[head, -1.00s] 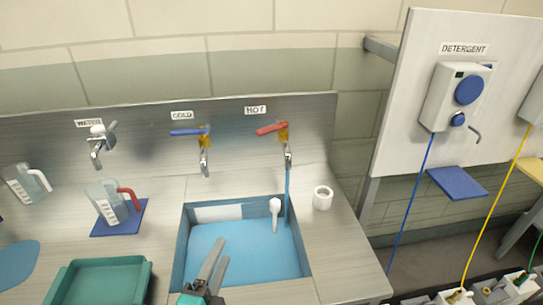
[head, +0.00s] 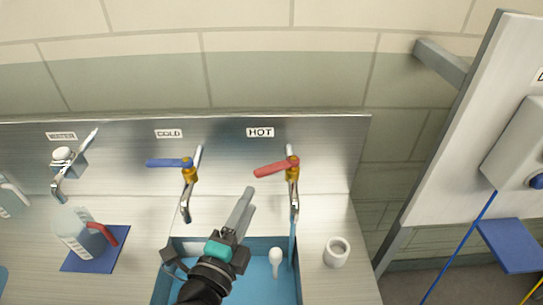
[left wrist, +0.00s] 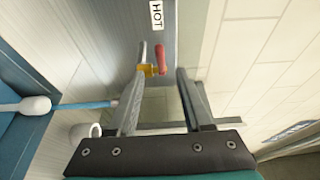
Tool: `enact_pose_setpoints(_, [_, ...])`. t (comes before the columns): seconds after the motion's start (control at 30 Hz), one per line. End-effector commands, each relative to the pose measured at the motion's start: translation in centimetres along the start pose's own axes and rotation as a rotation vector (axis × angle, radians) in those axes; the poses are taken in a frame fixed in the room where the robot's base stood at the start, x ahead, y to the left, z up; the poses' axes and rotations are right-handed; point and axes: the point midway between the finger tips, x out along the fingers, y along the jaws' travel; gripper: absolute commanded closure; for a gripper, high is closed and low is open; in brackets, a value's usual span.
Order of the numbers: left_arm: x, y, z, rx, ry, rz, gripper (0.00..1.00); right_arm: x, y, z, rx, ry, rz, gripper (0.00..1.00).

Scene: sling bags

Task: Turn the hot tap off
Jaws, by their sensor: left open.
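The hot tap has a red lever (head: 276,168) on a brass body (head: 292,170), under the HOT label. The lever points left in the head view, and blue water (head: 292,243) runs from its spout into the sink. My left gripper (head: 246,203) is open and empty, below and left of the red lever and apart from it. In the left wrist view the hot tap's red lever (left wrist: 161,58) shows beyond and between the open fingers (left wrist: 158,100). My right gripper is not in view.
The cold tap with a blue lever (head: 166,163) stands to the left. The sink (head: 262,288) holds blue water and a white-headed object (head: 275,258). A white cup-like ring (head: 337,251) stands right of the sink. A jug (head: 78,233) sits on a blue mat (head: 70,263).

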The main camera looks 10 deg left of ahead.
Motion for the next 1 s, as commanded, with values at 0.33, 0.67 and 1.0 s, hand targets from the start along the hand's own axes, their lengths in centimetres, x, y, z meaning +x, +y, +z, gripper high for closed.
enact_pose_setpoints(0.33, [5.1,-0.3,0.0,0.0,0.0,-0.002,0.5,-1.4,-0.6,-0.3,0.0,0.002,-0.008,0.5])
enact_pose_setpoints(0.67, [10.1,-0.2,0.0,-0.001,0.0,-0.002,0.5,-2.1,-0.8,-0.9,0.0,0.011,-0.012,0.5])
enact_pose_setpoints(1.0, [13.2,0.0,-0.1,-0.002,0.001,0.0,0.5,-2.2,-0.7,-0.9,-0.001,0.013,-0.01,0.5])
